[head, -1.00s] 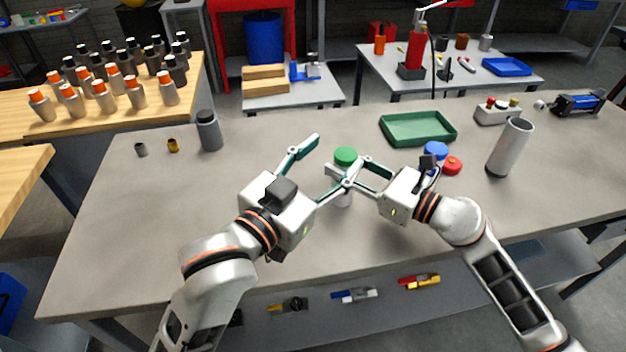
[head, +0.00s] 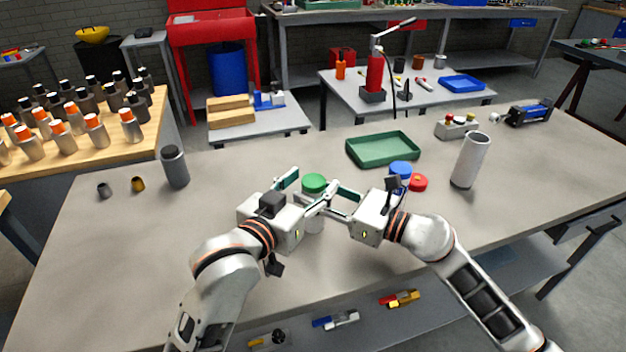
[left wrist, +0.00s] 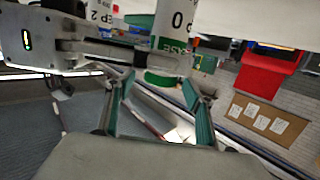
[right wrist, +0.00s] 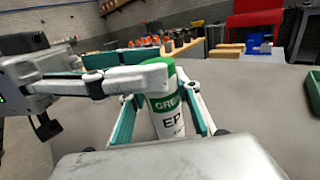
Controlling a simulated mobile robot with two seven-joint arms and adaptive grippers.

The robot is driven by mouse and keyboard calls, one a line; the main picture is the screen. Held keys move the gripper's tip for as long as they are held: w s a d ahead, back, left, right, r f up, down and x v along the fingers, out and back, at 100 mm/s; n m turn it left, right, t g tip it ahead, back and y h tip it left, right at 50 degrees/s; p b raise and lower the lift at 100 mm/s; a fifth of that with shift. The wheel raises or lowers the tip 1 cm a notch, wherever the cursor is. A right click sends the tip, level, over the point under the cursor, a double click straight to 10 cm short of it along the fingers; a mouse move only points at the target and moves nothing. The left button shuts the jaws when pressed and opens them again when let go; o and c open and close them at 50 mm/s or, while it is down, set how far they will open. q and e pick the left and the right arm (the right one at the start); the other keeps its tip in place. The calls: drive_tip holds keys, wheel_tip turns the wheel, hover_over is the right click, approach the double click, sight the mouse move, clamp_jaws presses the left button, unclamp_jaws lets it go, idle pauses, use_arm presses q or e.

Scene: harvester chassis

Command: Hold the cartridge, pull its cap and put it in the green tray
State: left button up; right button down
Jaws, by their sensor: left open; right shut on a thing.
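The white cartridge (head: 315,224) with its green cap (head: 314,183) stands upright near the table's middle. My right gripper (head: 330,199) is shut on the cartridge body below the cap; the right wrist view shows the lettered cartridge (right wrist: 168,118) between its fingers. My left gripper (head: 304,192) is open at the cap. In the left wrist view the green cap (left wrist: 160,79) lies between its spread fingers with a gap at the sides. The green tray (head: 383,150) is empty, behind and right of the cartridge.
A blue-capped item (head: 401,170) and a red round item (head: 419,183) stand close to my right gripper. A grey-white tube (head: 470,160) stands further right. A dark-capped bottle (head: 174,167) stands at the left. The tabletop's left front is clear.

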sight(314, 179)
use_arm(q)
drive_tip(key=shift+x, duration=0.85)
drive_tip(key=c, duration=1.4)
drive_tip(key=shift+r, duration=0.3)
drive_tip(key=shift+r, duration=0.85)
drive_tip(key=shift+r, duration=0.1)
drive_tip(key=shift+r, duration=2.1)
use_arm(e)
drive_tip(key=c, duration=1.4)
unclamp_jaws()
